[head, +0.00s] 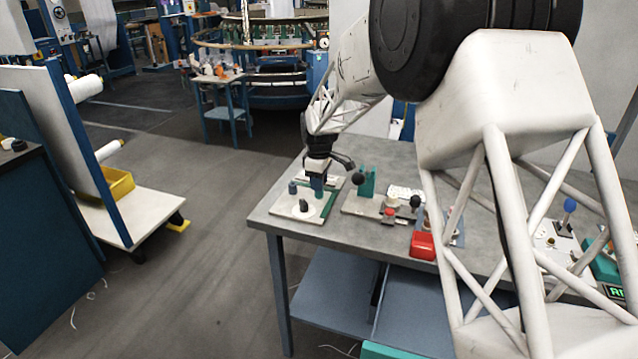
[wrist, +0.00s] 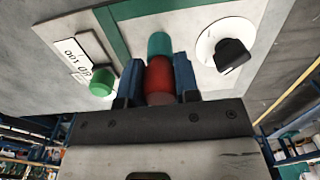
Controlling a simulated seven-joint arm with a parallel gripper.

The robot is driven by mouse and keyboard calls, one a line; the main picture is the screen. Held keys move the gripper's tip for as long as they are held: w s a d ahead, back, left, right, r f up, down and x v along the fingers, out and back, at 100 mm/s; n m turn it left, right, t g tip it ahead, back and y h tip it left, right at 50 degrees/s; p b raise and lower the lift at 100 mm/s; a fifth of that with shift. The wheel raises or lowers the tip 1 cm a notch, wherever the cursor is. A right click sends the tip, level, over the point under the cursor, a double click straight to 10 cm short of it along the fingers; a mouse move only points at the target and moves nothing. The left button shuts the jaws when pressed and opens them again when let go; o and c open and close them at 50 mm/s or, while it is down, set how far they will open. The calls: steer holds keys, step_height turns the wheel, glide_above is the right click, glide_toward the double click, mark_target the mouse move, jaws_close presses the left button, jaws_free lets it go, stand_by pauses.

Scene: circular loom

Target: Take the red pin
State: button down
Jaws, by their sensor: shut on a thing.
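The red pin (wrist: 159,78) stands between the two blue fingers of my gripper (wrist: 158,68) in the wrist view. My gripper is shut on it, with a finger against each side. A teal round piece (wrist: 160,44) shows just beyond the red pin; I cannot tell whether they touch. In the head view my gripper (head: 318,182) points down over a pale panel (head: 283,208) at the table's left end. The red pin cannot be made out there.
A black knob (wrist: 232,56) on a white disc and a green button (wrist: 102,82) flank the gripper. On the table (head: 262,216) stand a teal block (head: 367,182), black-balled levers and a red bin (head: 423,246) to the right. Open floor lies left.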

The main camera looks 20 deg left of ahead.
steer(key=shift+r, duration=0.75)
stand_by(0.5)
steer(key=shift+r, duration=2.15)
